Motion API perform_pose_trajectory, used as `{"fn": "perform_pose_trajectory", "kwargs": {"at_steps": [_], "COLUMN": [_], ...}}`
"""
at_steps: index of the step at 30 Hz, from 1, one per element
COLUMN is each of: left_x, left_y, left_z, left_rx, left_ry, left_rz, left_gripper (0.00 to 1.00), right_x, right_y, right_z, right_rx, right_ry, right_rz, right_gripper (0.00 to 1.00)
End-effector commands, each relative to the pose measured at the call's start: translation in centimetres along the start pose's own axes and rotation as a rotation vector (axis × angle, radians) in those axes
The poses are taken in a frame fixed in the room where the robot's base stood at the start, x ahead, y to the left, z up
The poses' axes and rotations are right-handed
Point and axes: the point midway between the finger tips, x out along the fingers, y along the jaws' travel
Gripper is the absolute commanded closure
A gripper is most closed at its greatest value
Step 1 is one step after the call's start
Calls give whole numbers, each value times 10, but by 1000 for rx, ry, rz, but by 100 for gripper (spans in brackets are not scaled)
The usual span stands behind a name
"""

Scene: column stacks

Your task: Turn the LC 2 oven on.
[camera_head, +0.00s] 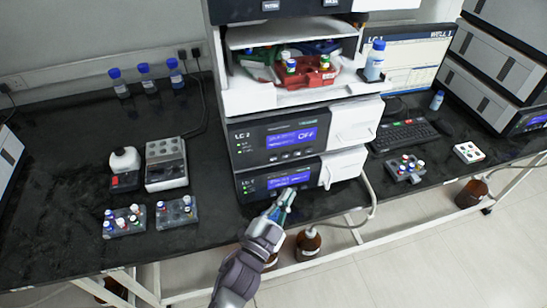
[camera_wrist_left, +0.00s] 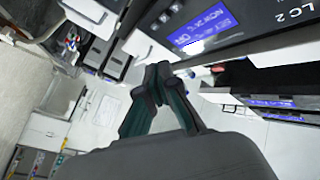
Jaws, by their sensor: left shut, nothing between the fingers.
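The LC 2 oven (camera_head: 280,137) is the upper of two dark modules in the middle stack in the head view. Its blue display (camera_head: 292,138) reads OFF, and small buttons sit below it. The left wrist view shows an LC 2 label on a panel (camera_wrist_left: 285,14) and a lit blue display (camera_wrist_left: 200,27). My left gripper (camera_head: 287,196) is in front of the lower module (camera_head: 277,180), below the LC 2 display. Its fingers (camera_wrist_left: 158,77) are shut and empty. I cannot tell whether the tips touch the panel. My right gripper is not in view.
A red tray (camera_head: 308,76) with vials sits in the open bay above. Vial racks (camera_head: 125,221) and blue-capped bottles (camera_head: 146,76) stand on the bench at left. A keyboard (camera_head: 405,136) and monitor stand at right. Brown bottles (camera_head: 308,243) stand below the bench edge.

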Motion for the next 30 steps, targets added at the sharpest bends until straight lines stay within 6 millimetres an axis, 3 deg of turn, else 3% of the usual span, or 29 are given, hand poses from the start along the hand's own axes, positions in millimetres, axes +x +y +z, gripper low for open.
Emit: {"fn": "perform_pose_trajectory", "kwargs": {"at_steps": [21,30], "left_x": [55,61], "left_y": [-40,-45], "left_z": [40,45], "left_rx": [1,0], "left_ry": [1,0], "left_rz": [0,0], "left_gripper": [100,100], "right_x": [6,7], "right_y": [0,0], "right_z": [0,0], "right_rx": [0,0], "right_ry": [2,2], "right_rz": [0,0], "right_gripper": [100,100]}}
